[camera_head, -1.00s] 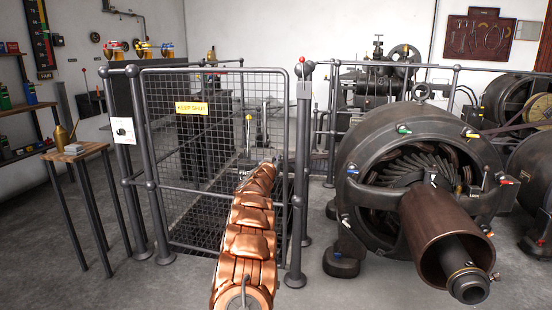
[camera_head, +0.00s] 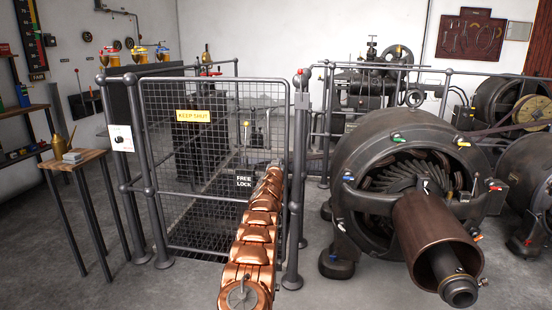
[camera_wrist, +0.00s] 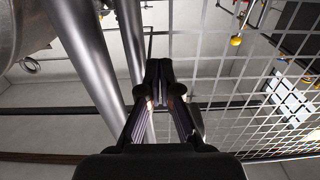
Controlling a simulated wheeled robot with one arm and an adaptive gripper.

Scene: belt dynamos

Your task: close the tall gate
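The tall gate (camera_head: 192,165) is a grey tube frame with wire mesh and a yellow "KEEP SHUT" sign (camera_head: 193,116). In the camera_head view its right edge appears close beside the grey post (camera_head: 299,150); I cannot tell if they touch or if it is latched. A black "FREE LOCK" sign (camera_head: 244,181) shows near that edge. My copper arm reaches toward the gate's right edge and hides part of it. In the wrist view my gripper (camera_wrist: 159,85) has its fingertips together, with mesh (camera_wrist: 235,70) to the right and grey tubes (camera_wrist: 125,50) to the left. I see nothing clearly held.
A large dynamo (camera_head: 400,180) with a protruding brown cylinder (camera_head: 438,230) stands to the right. A small wooden table (camera_head: 73,160) stands at left. Railings (camera_head: 400,68) run behind. The floor at front left is clear.

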